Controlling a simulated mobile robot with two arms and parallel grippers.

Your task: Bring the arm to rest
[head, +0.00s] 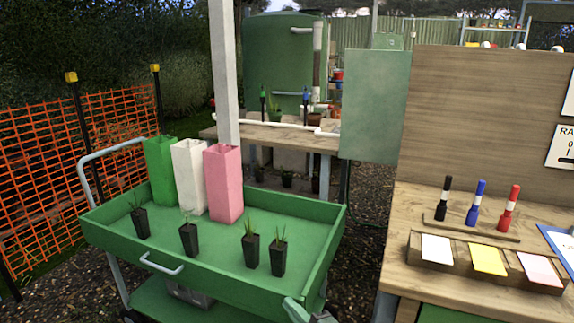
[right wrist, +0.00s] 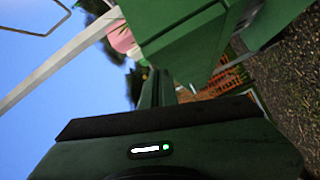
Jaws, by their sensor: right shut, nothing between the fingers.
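My right gripper (head: 308,312) shows only in part at the bottom edge of the head view, by the near right corner of the green cart (head: 335,235). In the right wrist view its dark green body fills the bottom, and its narrow fingers (right wrist: 157,88) are shut with nothing between them. The underside and side of the green cart show above it, with a bit of the pink tube (right wrist: 121,40). My left gripper is in neither view.
The cart carries green (head: 160,172), white (head: 189,178) and pink (head: 224,183) square tubes and several small black potted plants (head: 250,252). A wooden bench (head: 405,235) with markers and coloured cards stands at right. Orange mesh fence (head: 50,160) is at left. Gravel lies between cart and bench.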

